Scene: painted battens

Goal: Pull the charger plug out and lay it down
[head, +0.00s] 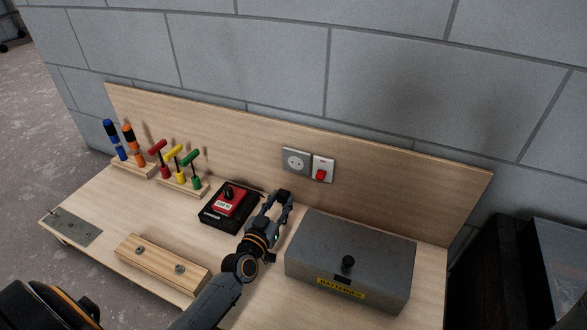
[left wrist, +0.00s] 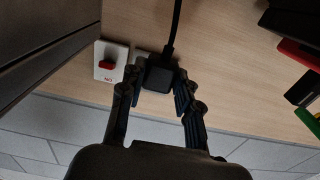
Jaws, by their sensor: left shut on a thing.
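My left gripper (head: 279,204) is shut on the black charger plug (head: 283,195), above the bench and in front of the backboard. In the left wrist view the plug (left wrist: 159,76) sits between the two fingers (left wrist: 156,92), with its black cord running up out of the picture. The round wall socket (head: 296,160) shows empty in the head view, and the plug is apart from it. The socket plate is mostly hidden behind the plug in the left wrist view. My right gripper is not in view.
A red rocker switch (head: 320,174) is beside the socket. A grey battery box (head: 350,250) stands right of the gripper. A black-and-red charger (head: 228,203) stands to its left. Racks of screwdrivers and T-handles (head: 178,170) and a wooden batten (head: 160,263) lie further left.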

